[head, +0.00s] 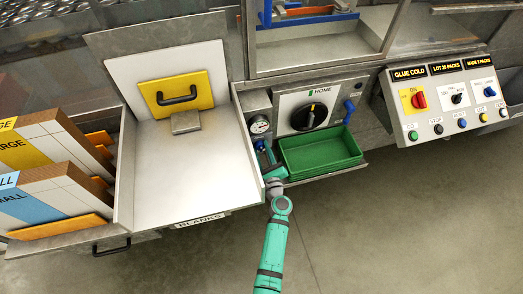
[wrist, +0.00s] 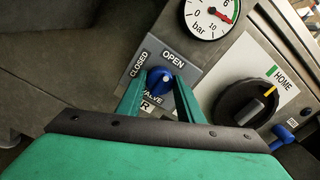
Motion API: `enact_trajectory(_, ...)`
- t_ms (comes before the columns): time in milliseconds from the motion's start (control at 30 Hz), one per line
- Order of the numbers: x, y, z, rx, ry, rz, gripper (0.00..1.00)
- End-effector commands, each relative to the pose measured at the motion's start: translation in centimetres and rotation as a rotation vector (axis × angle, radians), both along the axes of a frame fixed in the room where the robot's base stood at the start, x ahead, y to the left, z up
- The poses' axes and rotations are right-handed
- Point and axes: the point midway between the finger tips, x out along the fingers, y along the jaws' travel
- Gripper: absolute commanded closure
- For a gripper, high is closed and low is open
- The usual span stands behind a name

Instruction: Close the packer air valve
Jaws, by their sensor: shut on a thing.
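The blue air valve knob (wrist: 158,80) sits on a grey plate in the wrist view, with CLOSED printed to its upper left and OPEN to its upper right. A small pale mark shows on the knob, but I cannot tell which word it points to. My gripper (wrist: 158,92) has its two green fingers on either side of the knob and is shut on it. The pressure gauge (wrist: 211,14) is above the valve, its needle near the red zone. In the head view my gripper (head: 272,170) reaches the valve area below the gauge (head: 259,125); the knob is mostly hidden there.
A black selector dial (head: 309,117) marked HOME and a blue handle (head: 349,111) are to the right. A green tray (head: 320,151) sits just right of my gripper. The white blanks bin (head: 183,180) is close on the left. The floor in front is clear.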

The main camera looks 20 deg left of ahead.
Motion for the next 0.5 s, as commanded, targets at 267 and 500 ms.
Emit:
enact_trajectory(267,-0.03,-0.06,-0.03,-0.062,-0.041,-0.001,0.89)
enact_trajectory(500,-0.05,-0.09,-0.05,-0.207,-0.139,-0.001,0.89)
